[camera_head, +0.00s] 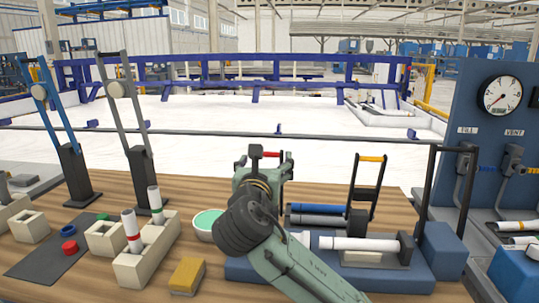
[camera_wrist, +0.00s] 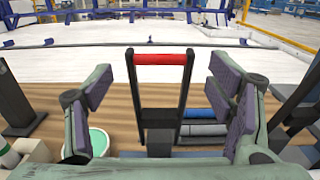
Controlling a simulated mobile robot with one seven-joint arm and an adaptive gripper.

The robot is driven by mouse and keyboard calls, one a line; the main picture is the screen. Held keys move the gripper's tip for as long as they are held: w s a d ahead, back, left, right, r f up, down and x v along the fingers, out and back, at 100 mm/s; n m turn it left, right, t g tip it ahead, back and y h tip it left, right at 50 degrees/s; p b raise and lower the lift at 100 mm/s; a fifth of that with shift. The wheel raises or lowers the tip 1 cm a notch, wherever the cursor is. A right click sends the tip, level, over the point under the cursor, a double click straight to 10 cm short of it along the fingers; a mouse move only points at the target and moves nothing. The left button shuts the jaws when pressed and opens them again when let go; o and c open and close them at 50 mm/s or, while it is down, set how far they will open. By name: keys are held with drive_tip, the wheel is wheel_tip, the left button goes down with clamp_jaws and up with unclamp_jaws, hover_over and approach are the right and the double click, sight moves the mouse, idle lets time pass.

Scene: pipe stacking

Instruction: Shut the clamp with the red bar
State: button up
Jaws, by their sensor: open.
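The clamp's red bar (camera_wrist: 160,59) tops an upright black U-shaped handle (camera_wrist: 133,90), which rises from a dark base block (camera_wrist: 160,143). In the head view the red bar (camera_head: 272,154) shows just behind my gripper (camera_head: 262,168), which hides most of that clamp. In the wrist view my gripper (camera_wrist: 161,82) is open, with one padded finger to the left of the handle and one to the right. The handle appears between them, with gaps on both sides. I cannot tell its depth from the fingers.
Blue and grey pipes (camera_wrist: 205,122) lie right of the clamp base. A similar clamp with a yellow bar (camera_head: 371,158) stands upright at right. A blue fixture (camera_head: 405,279) holds a white pipe (camera_head: 358,243). A green-topped bowl (camera_head: 207,222) and a yellow block (camera_head: 187,276) are left.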

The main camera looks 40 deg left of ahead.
sight(268, 156)
drive_tip(key=x, duration=0.5)
drive_tip(key=c, duration=1.5)
drive_tip(key=shift+c, duration=0.2)
drive_tip(key=shift+f, duration=0.1)
